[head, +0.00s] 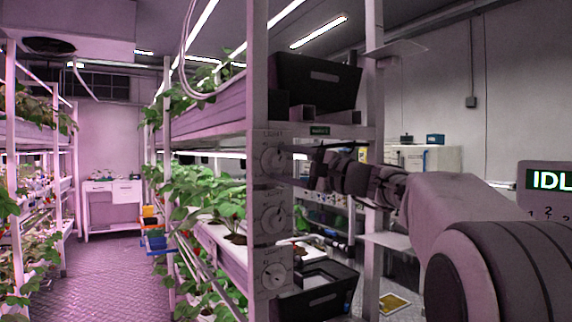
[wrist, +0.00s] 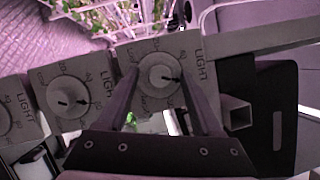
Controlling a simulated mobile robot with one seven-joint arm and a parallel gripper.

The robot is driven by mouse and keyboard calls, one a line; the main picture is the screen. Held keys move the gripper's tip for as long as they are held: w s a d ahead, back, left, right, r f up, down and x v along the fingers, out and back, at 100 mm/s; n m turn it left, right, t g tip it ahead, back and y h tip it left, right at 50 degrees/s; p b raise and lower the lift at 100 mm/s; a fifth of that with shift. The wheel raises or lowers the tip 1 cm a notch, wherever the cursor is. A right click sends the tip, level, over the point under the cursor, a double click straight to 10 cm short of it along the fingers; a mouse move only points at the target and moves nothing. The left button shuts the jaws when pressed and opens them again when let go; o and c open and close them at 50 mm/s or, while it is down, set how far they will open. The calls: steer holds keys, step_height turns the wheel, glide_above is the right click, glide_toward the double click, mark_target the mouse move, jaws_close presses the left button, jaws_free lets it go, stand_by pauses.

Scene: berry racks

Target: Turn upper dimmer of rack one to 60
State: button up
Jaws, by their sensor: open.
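The upper dimmer (head: 272,158) is a round pale knob on a plate marked LIGHT, on the front post of the near rack. A middle dial (head: 271,217) and a lower dial (head: 272,271) sit below.
A black crate (head: 318,82) stands on the rack's top shelf, close to my gripper. Another black crate (head: 318,300) is low down. Plants (head: 200,185) fill the rack left of the post. The aisle floor (head: 115,265) is clear.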

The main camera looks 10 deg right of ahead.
steer(key=shift+s+d, duration=0.1)
steer(key=v, duration=1.7)
steer(key=shift+s, duration=0.1)
